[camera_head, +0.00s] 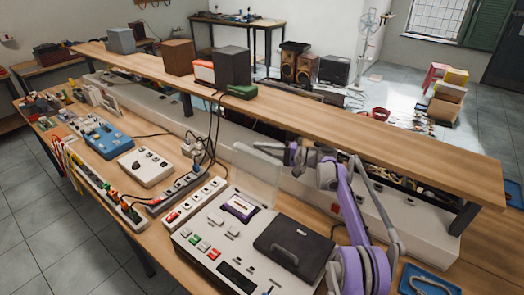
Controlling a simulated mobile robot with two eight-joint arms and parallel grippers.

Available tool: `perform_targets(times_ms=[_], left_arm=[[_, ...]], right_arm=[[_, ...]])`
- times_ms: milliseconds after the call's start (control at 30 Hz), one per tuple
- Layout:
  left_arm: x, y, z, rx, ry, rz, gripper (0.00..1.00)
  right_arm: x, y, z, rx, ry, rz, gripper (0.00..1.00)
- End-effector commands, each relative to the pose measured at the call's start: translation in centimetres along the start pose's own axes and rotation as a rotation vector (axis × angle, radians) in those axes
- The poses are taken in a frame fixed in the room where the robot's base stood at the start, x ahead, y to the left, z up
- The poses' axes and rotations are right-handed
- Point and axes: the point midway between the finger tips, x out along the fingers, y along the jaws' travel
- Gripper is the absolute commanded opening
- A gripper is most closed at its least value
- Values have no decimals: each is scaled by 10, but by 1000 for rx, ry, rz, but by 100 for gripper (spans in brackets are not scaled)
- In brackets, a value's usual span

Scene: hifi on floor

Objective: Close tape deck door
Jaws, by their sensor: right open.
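The tape deck (205,263) is a white unit on the workbench with coloured buttons along its front. A purple cassette (240,208) lies in its well. The clear tape deck door (256,172) stands raised, nearly upright, behind the cassette. My right arm comes in from the lower right, purple and grey. Its right gripper (291,155) is open, small in the picture, at the upper right edge of the door. I cannot tell whether it touches the door. My left gripper is not in view.
A black lid with a handle (291,248) covers the deck's right side. A wooden shelf (330,122) runs above the bench behind the deck. A power strip (195,201), a white box (145,167) and a blue device (103,137) stand to the left. A blue tray (428,281) lies at right.

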Motion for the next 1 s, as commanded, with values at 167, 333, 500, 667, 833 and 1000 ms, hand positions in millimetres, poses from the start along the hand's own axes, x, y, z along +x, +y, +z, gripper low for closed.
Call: perform_targets(times_ms=[167, 333, 500, 667, 833, 1000], left_arm=[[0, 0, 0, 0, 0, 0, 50], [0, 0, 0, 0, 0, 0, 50], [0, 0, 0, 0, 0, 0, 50], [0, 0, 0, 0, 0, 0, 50], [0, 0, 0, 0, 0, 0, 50], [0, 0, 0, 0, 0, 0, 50]], right_arm=[[0, 0, 0, 0, 0, 0, 21], [0, 0, 0, 0, -1, 0, 0], [0, 0, 0, 0, -1, 1, 0], [0, 1, 0, 0, -1, 2, 0], [0, 1, 0, -1, -1, 2, 0], [0, 1, 0, -1, -1, 3, 0]])
